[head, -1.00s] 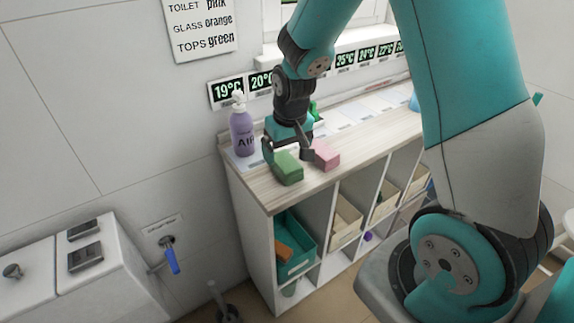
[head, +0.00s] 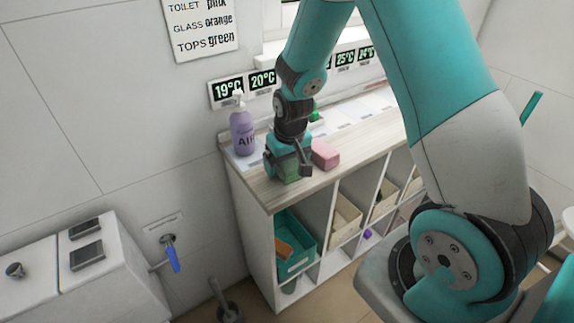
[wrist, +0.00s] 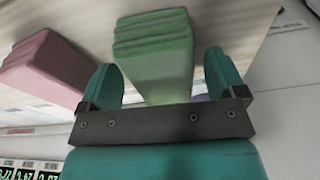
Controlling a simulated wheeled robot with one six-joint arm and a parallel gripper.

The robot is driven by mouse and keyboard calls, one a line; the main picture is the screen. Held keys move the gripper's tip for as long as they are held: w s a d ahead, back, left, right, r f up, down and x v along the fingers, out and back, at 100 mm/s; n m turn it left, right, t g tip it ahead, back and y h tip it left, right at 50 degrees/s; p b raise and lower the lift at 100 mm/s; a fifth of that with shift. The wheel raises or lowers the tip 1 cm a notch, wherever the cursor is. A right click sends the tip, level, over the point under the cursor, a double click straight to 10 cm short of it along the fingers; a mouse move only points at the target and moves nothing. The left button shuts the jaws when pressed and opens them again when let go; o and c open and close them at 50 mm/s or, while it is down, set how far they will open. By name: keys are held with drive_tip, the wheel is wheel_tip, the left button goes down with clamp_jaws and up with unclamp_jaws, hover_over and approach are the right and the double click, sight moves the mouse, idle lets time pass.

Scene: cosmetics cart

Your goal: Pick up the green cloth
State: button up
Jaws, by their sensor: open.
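The green cloth (wrist: 155,55) is a folded, layered block on the wooden counter top, near its left end. In the wrist view it lies between the two teal fingers of my gripper (wrist: 163,85), with a gap visible on each side. My gripper is open around it. In the head view my gripper (head: 287,172) is down at the counter and hides much of the green cloth (head: 290,178).
A pink cloth (head: 325,154) lies just right of my gripper, also in the wrist view (wrist: 45,68). A purple spray bottle (head: 243,133) stands behind to the left. Below the counter (head: 262,190) are open shelves with a teal bin (head: 293,268).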

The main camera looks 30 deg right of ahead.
drive_tip(key=shift+f, duration=0.1)
drive_tip(key=c, duration=1)
wheel_tip(320, 180, up, 20)
drive_tip(key=shift+r, duration=0.25)
drive_tip(key=shift+o, duration=0.6)
drive_tip(key=shift+c, duration=0.2)
